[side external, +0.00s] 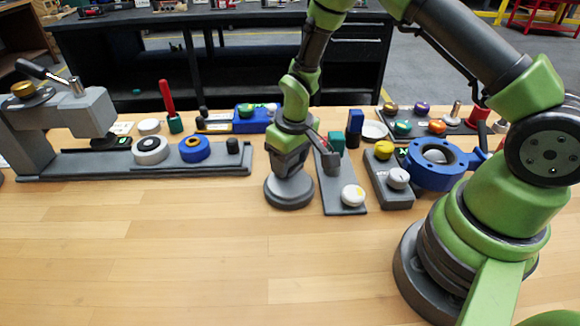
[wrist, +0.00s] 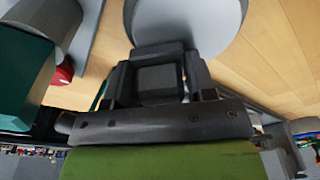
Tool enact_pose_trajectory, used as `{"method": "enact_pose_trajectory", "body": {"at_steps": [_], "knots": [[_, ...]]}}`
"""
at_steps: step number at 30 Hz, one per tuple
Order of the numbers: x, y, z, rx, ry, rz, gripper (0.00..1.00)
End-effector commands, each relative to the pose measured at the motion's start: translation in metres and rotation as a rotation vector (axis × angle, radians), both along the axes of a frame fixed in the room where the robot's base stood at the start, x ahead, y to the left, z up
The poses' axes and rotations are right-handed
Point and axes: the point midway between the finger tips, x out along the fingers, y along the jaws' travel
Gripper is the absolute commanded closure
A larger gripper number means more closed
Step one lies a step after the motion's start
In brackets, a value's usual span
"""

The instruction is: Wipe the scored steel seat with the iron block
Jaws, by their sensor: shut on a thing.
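My gripper (side external: 288,165) points down at the middle of the bench, right above a round grey disc (side external: 289,200) that looks like the steel seat. In the wrist view the grey disc (wrist: 222,22) lies just beyond the fingers. My gripper is shut on a dark square block (wrist: 158,80), which looks like the iron block. In the side view the block is hidden by the gripper and cannot be told apart. Whether the block touches the disc cannot be told. Scoring on the disc is not visible.
Close on the right stands a grey plate with a white knob (side external: 352,195) and a teal block (side external: 336,141). Beyond are a yellow knob (side external: 384,150) and a blue ring housing (side external: 435,172). A grey rail fixture (side external: 215,169) lies left. The front bench (side external: 200,260) is clear.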

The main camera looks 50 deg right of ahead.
Motion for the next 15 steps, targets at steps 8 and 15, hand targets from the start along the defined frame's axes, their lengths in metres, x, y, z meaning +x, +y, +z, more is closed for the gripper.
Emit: {"method": "enact_pose_trajectory", "body": {"at_steps": [8, 15], "knots": [[0.000, 0.000, 0.034, 0.000, -0.004, 0.000, 0.87], [0.000, 0.000, 0.056, 0.000, -0.004, 0.000, 0.87]]}}
